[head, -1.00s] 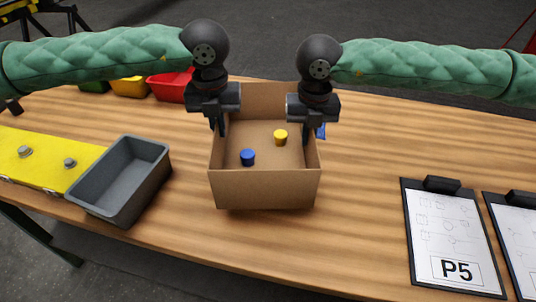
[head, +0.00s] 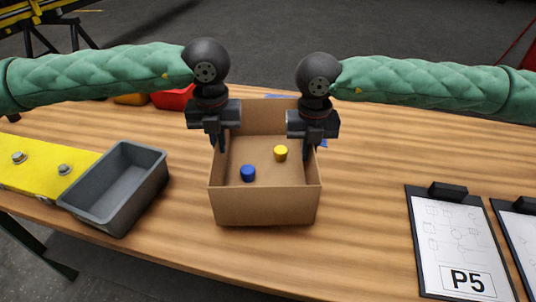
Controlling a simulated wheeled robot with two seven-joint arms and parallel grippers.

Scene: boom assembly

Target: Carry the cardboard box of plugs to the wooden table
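The open cardboard box (head: 264,206) stands upright at the middle of the head view, over the wooden worktop. A blue plug (head: 248,173) and a yellow plug (head: 281,153) lie on its floor. My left gripper (head: 221,148) is at the box's left wall, and its fingers appear closed on the upper edge. My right gripper (head: 306,148) is at the right wall in the same way. The fingertips are partly hidden by the walls and the gripper bodies. I cannot tell whether the box's bottom touches the worktop.
A grey bin (head: 120,190) and a yellow plate with bolts (head: 38,172) are at the left. A red bin (head: 173,98) is behind my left gripper. A P5 clipboard (head: 455,240) and another (head: 520,235) lie at the right. The wood between box and clipboards (head: 365,205) is clear.

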